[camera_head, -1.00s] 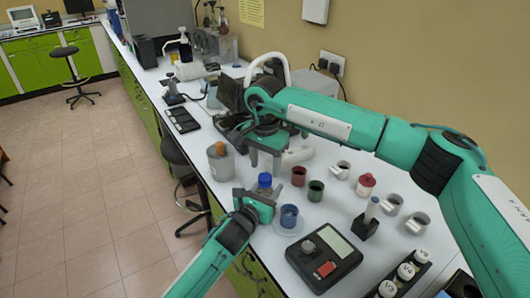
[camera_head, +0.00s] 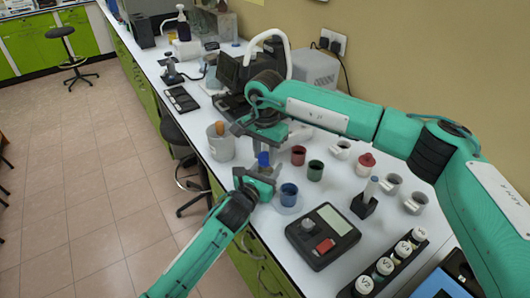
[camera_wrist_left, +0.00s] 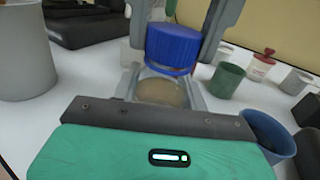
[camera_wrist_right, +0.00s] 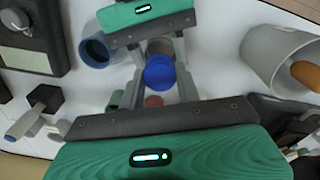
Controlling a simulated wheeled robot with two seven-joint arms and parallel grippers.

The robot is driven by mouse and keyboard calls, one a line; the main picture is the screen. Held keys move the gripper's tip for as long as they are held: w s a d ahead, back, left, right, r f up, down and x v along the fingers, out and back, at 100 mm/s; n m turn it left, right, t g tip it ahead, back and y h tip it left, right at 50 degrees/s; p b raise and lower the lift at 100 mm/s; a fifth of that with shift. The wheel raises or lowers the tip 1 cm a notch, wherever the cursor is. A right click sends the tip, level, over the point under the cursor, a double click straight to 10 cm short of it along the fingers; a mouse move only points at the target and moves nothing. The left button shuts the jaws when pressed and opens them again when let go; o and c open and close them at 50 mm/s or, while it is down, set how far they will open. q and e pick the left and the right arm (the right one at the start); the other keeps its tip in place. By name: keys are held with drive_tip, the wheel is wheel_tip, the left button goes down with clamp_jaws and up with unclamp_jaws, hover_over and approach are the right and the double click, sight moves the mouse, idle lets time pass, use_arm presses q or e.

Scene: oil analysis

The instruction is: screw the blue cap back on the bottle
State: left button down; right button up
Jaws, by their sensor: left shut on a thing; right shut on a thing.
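The blue cap (camera_wrist_left: 172,48) sits at the mouth of a clear bottle (camera_wrist_left: 162,93) with brownish contents. Whether its thread is engaged cannot be seen. My left gripper (camera_head: 260,174) is shut around the bottle and holds it upright by the counter's front edge. My right gripper (camera_head: 267,150) reaches down from above, its fingers on either side of the cap, shut on it. In the right wrist view the cap (camera_wrist_right: 160,72) shows between the right fingers, with the left gripper beyond. The bottle is mostly hidden in the head view.
A blue cup (camera_head: 288,195) stands close right of the left gripper, with red (camera_head: 298,155) and green (camera_head: 315,170) cups behind. A grey beaker (camera_head: 221,145) stands left. A black scale (camera_head: 322,236) and a rack of vials (camera_head: 385,265) are at front right.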

drive_tip(key=m, duration=0.6)
drive_tip(key=shift+m, duration=0.4)
drive_tip(key=m, duration=1.7)
drive_tip(key=shift+m, duration=0.4)
drive_tip(key=o, duration=1.2)
drive_tip(key=shift+c, duration=0.2)
wheel_tip(320, 180, up, 12)
